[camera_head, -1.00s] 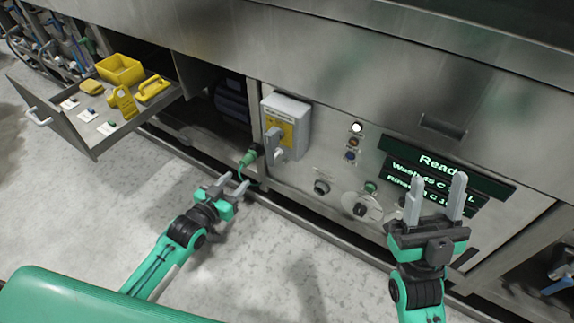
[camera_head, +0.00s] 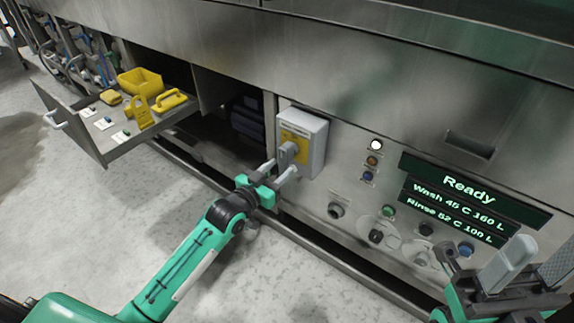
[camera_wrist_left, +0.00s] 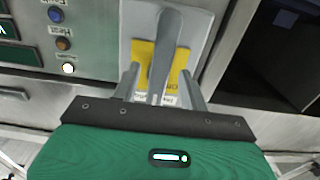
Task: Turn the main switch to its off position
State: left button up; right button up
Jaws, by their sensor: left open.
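The main switch is a light grey box (camera_head: 316,143) with a yellow plate and a grey handle (camera_head: 288,153), on the steel front panel. My left gripper (camera_head: 279,170) is open at the box's lower left, close to the handle. In the left wrist view the handle (camera_wrist_left: 168,40) stands between the two fingers of my left gripper (camera_wrist_left: 161,77), with the yellow plate behind. I cannot tell whether the fingers touch it. My right gripper (camera_head: 535,262) is at the lower right, partly cut off by the frame; its fingers look apart.
A pulled-out drawer (camera_head: 92,138) at the left holds a yellow bin (camera_head: 140,82) and other yellow items. Right of the switch are indicator lamps (camera_head: 372,160), knobs (camera_head: 376,236) and a display (camera_head: 470,197) reading Ready. The floor (camera_head: 110,215) at the left is clear.

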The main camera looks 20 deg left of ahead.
aim_at(282, 167)
pick_arm(q)
jog(key=shift+b+x, duration=0.55)
jog(key=shift+x, duration=1.75)
grip_shut()
